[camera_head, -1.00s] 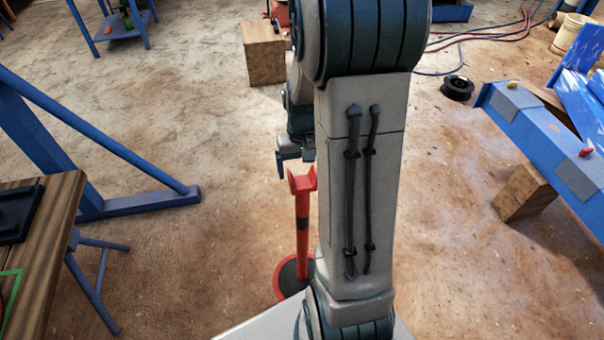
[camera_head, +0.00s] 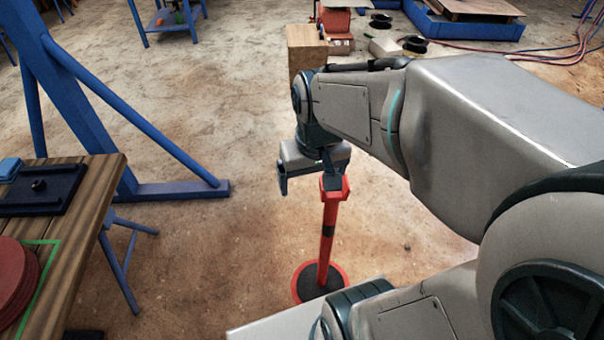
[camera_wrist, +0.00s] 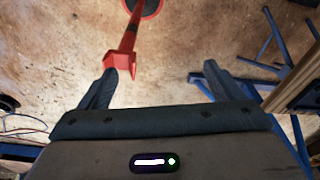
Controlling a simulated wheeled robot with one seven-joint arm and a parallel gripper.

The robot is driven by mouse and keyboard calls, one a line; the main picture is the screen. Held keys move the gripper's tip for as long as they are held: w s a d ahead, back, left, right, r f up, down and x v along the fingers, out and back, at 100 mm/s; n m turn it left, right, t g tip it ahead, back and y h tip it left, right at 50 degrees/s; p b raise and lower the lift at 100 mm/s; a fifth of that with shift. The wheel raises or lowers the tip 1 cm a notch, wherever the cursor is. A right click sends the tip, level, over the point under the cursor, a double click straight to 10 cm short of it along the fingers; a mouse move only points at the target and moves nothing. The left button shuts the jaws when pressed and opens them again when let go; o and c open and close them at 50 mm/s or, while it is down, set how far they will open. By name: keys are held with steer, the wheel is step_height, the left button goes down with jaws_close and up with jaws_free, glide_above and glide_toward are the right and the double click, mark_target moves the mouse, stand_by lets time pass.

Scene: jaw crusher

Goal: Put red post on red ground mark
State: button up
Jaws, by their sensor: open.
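The red post (camera_head: 328,232) stands upright on the floor, with a dark band on its shaft and a wider red head. Its foot is a dark round disc with a red rim around it; I cannot tell whether that rim is part of the base or a separate ground mark. My gripper (camera_head: 307,180) is open and empty at the height of the post's head. In the wrist view, the post (camera_wrist: 123,58) has its head beside the left finger of my gripper (camera_wrist: 160,72), not centred between the fingers. No other red ground mark is clearly visible.
A wooden table (camera_head: 95,195) with a dark tray (camera_head: 40,190) and red discs (camera_head: 14,283) is at left. A blue frame (camera_head: 125,130) stands behind it. The floor between is clear.

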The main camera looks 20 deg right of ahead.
steer(key=shift+s+a+r+n, duration=0.1)
steer(key=shift+s+a+n, duration=0.05)
steer(key=shift+s+a, duration=0.55)
steer(key=shift+s+a+r+n, duration=0.15)
steer(key=shift+s+a, duration=0.2)
steer(key=shift+s, duration=0.5)
